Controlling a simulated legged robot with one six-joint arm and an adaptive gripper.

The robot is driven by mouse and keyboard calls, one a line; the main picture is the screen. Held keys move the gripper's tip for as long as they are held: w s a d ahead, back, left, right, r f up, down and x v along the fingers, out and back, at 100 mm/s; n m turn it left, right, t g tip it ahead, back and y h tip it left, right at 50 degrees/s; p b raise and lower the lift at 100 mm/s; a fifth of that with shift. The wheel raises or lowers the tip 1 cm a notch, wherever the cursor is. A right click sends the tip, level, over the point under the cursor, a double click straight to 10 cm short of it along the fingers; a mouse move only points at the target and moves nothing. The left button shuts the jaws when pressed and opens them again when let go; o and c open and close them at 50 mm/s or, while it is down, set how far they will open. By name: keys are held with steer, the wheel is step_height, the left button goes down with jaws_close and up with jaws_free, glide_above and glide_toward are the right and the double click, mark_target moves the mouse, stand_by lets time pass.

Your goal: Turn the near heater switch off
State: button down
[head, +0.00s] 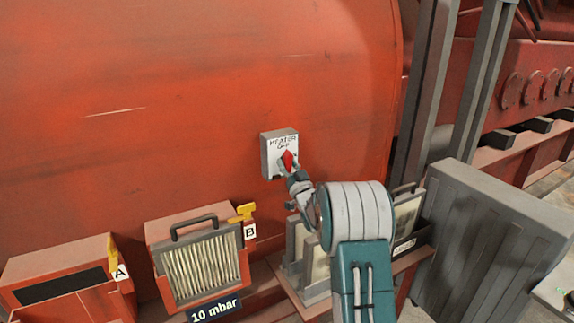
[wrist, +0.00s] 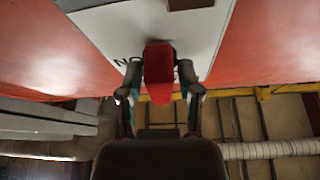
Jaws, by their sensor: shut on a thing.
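The heater switch is a grey box (head: 279,145) on the side of the big red tank, lettered "HEATER" and "OFF" at its top. Its red handle (head: 288,160) sits on the front of the box and looks slightly tilted in the head view. My gripper (head: 287,172) is at the lower part of the box. In the wrist view the red handle (wrist: 158,75) lies between the two fingers of my gripper (wrist: 159,95), which are shut on it. The white switch plate (wrist: 115,30) shows behind, with part of its lettering covered by the handle.
Below are filter housing A (head: 68,285) and filter housing B (head: 197,262) with yellow levers and a "10 mbar" label (head: 214,310). Spare filter panels (head: 298,255) stand in a rack under my arm. A grey ribbed panel (head: 490,240) and posts stand at right.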

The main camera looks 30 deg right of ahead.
mark_target(290, 168)
steer(key=shift+n+y, duration=0.6)
steer(key=shift+n, duration=0.2)
steer(key=c, duration=0.5)
jaws_free()
steer(key=v, duration=0.7)
steer(key=shift+s+d+f, duration=0.1)
steer(key=shift+s+f, duration=0.05)
steer(key=shift+f, duration=0.1)
